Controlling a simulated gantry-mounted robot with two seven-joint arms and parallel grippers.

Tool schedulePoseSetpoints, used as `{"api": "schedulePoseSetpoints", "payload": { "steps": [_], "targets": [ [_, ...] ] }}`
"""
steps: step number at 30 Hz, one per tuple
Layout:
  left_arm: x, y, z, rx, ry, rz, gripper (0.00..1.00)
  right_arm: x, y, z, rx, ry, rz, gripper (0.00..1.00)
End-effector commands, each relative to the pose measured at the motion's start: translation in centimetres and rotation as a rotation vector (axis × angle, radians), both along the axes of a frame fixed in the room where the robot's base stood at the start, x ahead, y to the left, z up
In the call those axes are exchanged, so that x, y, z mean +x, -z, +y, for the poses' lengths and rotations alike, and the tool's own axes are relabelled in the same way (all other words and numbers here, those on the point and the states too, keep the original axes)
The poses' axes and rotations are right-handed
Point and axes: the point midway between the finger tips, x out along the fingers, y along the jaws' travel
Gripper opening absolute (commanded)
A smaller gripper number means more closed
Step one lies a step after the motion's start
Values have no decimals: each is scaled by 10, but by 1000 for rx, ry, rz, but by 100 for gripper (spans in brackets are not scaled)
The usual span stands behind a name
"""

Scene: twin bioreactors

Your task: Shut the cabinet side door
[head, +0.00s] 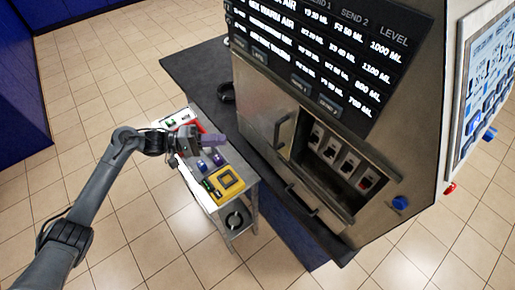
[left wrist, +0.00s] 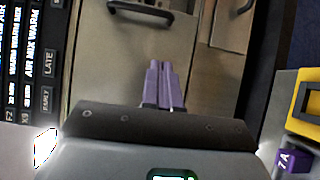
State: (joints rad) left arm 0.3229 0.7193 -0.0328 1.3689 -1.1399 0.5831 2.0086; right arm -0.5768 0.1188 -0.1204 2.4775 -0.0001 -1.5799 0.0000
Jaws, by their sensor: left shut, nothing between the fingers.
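The metal cabinet (head: 262,92) stands right of centre in the head view, under a dark display panel. A door panel with a dark upright handle (head: 282,132) is on its near face, beside an open recess (head: 345,160) holding several modules. I cannot tell for sure which panel is the side door or how far it is open. My left gripper (head: 214,142), with purple fingers, is left of the cabinet, above a small cart. In the left wrist view its fingers (left wrist: 163,84) are together and empty, pointing at metal panels (left wrist: 100,65) with a dark handle (left wrist: 140,12).
The cart (head: 250,205) carries a yellow tray (head: 225,184) and several small items, close below my left gripper. A dark counter (head: 195,72) runs behind the cart. A blue knob (head: 400,203) sticks out at the cabinet's right. Tiled floor at the left is clear.

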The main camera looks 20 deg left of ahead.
Motion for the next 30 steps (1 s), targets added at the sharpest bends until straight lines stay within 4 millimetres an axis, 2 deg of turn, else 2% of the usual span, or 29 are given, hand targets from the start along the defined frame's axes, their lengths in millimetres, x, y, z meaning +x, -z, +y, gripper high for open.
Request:
{"api": "schedulePoseSetpoints", "payload": {
  "steps": [2,8,22,30],
  "targets": [
    [6,-5,-1,3,0,-22,0,-1,6,0,1,0,2,45],
    [15,-11,-16,2,1,-30,0,-2,3,0,1,0,2,45],
    [53,-10,-90,1,1,-31,0,-2,-4,0,0,0,1,45],
    [43,-10,-119,3,0,-30,0,-1,-12,0,-1,-1,0,45]
  ]
}}
